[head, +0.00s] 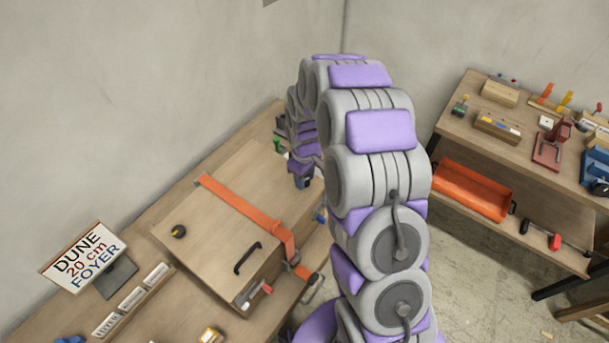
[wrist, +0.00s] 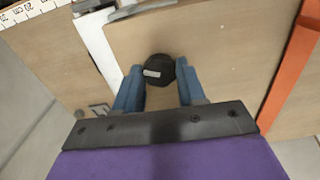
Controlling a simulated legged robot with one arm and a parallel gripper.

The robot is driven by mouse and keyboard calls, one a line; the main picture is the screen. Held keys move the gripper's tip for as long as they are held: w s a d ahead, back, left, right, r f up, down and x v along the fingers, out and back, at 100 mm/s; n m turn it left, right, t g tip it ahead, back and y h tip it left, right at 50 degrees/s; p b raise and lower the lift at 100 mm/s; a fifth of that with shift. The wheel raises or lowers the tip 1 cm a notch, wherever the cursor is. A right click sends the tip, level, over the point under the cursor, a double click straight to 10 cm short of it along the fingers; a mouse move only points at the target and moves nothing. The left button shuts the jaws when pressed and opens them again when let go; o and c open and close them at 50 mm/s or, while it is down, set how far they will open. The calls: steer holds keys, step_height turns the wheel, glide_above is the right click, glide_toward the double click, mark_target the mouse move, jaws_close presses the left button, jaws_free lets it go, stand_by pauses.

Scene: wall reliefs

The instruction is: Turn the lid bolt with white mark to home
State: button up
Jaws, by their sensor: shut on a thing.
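The lid bolt (wrist: 163,64) is a round black knob on a wooden lid (wrist: 225,40). Its pale white mark is on the left part of its face and lies nearly level in the wrist view. My gripper (wrist: 159,76) has its two blue fingers on either side of the knob and is shut on it. In the head view the wooden box lid (head: 225,195) shows, and my gripper (head: 303,183) is at its far right end, with the gripped bolt hidden by my arm. Another black knob (head: 178,231) with a yellowish mark sits at the lid's left end.
An orange strap (head: 240,205) crosses the lid to a buckle, and a black handle (head: 247,258) is near its front edge. A sign (head: 85,256) and label holders (head: 132,299) stand at the left. A second bench (head: 480,150) with tools and an orange tray (head: 472,190) is at the right.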

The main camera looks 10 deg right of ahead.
steer(key=m, duration=0.4)
steer(key=shift+w+r+m+p, duration=0.1)
steer(key=shift+w+m+p, duration=0.05)
steer(key=shift+m+p, duration=0.15)
steer(key=m, duration=0.4)
steer(key=shift+m+p, duration=0.3)
steer(key=shift+p, duration=0.1)
steer(key=m, duration=0.3)
steer(key=shift+m+p, duration=0.3)
steer(key=m+p, duration=0.1)
steer(key=m, duration=0.3)
steer(key=shift+m, duration=0.3)
steer(key=m+p, duration=0.1)
steer(key=m, duration=0.2)
steer(key=shift+m, duration=0.3)
steer(key=m+p, duration=0.1)
steer(key=m, duration=0.2)
steer(key=shift+m, duration=0.3)
steer(key=m+p, duration=0.1)
steer(key=m, duration=0.5)
steer(key=shift+p, duration=0.3)
steer(key=shift+m, duration=0.4)
